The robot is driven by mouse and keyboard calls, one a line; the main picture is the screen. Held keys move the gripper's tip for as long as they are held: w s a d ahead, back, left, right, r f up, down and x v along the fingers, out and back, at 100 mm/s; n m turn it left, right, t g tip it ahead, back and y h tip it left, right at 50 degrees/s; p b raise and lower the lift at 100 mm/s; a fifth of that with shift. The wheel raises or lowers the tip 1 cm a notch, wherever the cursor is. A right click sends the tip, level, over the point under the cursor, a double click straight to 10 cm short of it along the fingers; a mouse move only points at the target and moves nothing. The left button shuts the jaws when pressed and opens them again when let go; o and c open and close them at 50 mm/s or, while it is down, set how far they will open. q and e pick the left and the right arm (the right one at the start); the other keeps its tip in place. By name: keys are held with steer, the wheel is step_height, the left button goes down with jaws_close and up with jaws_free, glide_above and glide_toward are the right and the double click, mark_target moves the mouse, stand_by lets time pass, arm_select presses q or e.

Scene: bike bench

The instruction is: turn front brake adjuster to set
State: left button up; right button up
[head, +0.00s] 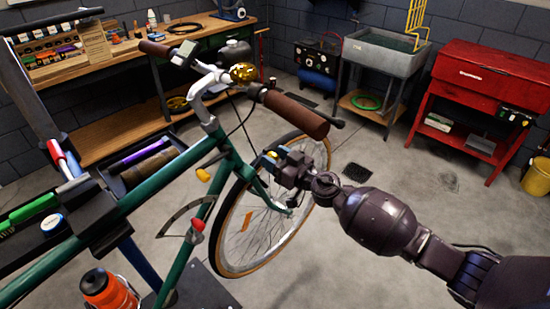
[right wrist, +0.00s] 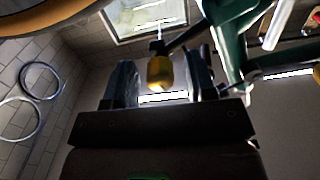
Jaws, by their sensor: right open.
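The green bike's front end stands in the middle of the head view, with its front wheel (head: 250,232) under the handlebar. My right gripper (head: 268,161) is beside the fork, over the upper part of the wheel. In the right wrist view, a yellow barrel-shaped knob (right wrist: 160,72), apparently the front brake adjuster, sits between the two open fingers of my right gripper (right wrist: 161,84). Gaps show on both sides of it, so the fingers look apart from it. A small yellow part also shows at the fingertips in the head view (head: 272,154). My left gripper is not in view.
The brown handlebar grip (head: 297,114) is above my right gripper. Another yellow knob (head: 203,175) and a red knob (head: 197,224) are on the bike frame. An orange bottle (head: 106,288) is at the lower left. Open floor lies right of the wheel, before a red cabinet (head: 488,98).

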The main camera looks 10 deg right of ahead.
steer(key=shift+w, duration=0.1)
steer(key=shift+c, duration=0.5)
steer(key=c, duration=0.8)
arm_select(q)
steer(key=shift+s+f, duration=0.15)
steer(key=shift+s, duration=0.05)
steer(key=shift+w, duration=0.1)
arm_select(e)
steer(key=shift+a+n, duration=0.1)
steer(key=shift+n, duration=0.2)
